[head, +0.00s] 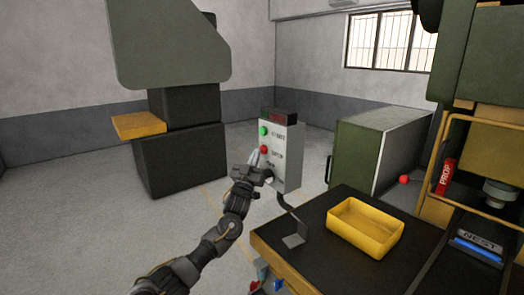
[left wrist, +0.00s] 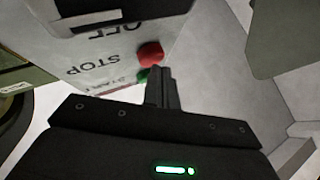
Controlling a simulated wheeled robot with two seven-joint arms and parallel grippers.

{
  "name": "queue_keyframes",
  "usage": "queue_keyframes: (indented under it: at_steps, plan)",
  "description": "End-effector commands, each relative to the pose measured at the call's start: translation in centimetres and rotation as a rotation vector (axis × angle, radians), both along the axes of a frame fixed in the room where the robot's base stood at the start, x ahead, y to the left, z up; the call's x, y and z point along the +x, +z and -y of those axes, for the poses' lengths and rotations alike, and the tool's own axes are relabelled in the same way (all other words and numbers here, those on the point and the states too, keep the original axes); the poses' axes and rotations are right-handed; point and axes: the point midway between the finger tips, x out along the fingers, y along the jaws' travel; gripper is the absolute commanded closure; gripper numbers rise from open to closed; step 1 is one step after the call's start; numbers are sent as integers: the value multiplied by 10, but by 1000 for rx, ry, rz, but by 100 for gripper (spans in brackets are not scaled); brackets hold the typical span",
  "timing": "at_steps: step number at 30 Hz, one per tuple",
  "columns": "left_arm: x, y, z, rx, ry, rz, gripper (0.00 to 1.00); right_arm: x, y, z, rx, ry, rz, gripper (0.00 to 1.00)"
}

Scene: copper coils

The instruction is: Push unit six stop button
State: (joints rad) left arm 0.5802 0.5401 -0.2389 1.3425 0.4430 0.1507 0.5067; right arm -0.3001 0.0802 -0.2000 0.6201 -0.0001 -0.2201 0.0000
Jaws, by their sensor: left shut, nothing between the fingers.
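A grey control box (head: 290,160) stands on a bent bracket at the table's left corner. On its face are a green START button (head: 263,131) and, below it, a red STOP button (head: 264,150). My left gripper (head: 255,158) is shut and empty, its tips just beside the red button. In the left wrist view, the closed fingers (left wrist: 160,75) point at the box face (left wrist: 90,50), close under the red button (left wrist: 151,54); the green button (left wrist: 143,76) is partly hidden behind it. I cannot tell whether the tips touch the red button. My right gripper is not in view.
A dark table (head: 325,262) holds a yellow tray (head: 365,228). A green cabinet (head: 375,150) stands behind it. A machine with a NEST plate (head: 480,246) and a red PROP piece (head: 446,176) is at right. Open floor lies left of the box.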

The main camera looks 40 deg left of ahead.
Motion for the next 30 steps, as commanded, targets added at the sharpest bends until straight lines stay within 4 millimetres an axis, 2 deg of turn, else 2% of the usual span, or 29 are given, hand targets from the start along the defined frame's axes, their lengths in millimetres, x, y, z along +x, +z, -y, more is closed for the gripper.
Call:
queue_keyframes:
  at_steps: [4, 16, 30]
  plan:
    - [-7, 1, -3, 0, 1, 0, 100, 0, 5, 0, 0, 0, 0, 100]
    - [-12, 2, -4, 0, 2, 1, 100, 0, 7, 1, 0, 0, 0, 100]
    - [-52, 1, -16, 0, 1, 0, 100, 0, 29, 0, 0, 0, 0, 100]
